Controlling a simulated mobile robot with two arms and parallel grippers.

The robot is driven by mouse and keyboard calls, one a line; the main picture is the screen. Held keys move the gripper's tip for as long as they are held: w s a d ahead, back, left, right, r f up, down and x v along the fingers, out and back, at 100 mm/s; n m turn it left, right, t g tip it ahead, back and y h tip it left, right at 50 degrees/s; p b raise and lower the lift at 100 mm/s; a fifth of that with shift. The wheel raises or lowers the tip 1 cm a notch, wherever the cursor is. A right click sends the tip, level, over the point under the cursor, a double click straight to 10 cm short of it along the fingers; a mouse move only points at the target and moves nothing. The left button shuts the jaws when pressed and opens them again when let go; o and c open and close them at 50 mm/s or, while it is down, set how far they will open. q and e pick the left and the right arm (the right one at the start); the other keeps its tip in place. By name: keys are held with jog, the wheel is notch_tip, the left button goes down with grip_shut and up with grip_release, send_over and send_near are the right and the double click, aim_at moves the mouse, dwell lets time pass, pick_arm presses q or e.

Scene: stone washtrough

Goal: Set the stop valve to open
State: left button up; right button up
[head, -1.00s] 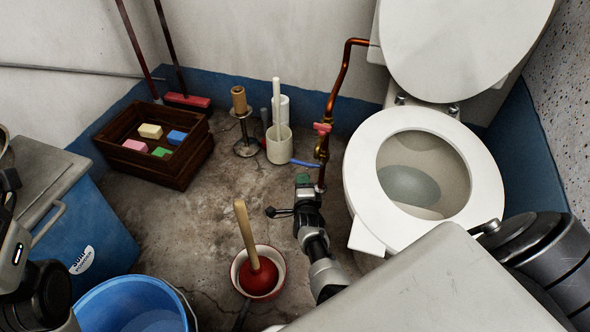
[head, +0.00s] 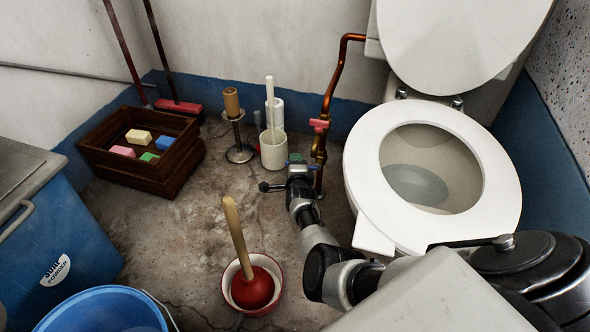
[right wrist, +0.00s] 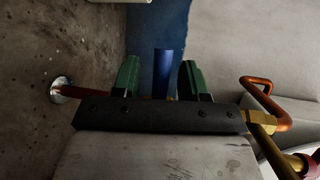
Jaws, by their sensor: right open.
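The stop valve sits low on the copper pipe beside the toilet. Its blue lever (head: 296,162) points left, across the upright pipe, and my right gripper hides most of it in the head view. My right gripper (head: 299,170) is open at the lever. In the right wrist view the blue lever (right wrist: 164,72) stands between the two green fingers of the gripper (right wrist: 159,78), with a gap on each side. The brass valve body (right wrist: 258,121) shows at the right there. My left gripper is not in view.
A pink-red tap handle (head: 319,125) sits on the pipe (head: 333,85) above the lever. The toilet (head: 365,180) is close on the right. A white brush holder (head: 273,152) stands just left. A red plunger (head: 253,290) in a bowl stands nearer, with bare floor around it.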

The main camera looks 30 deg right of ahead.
jog(key=shift+w, duration=0.15)
grip_shut()
dwell(0.4)
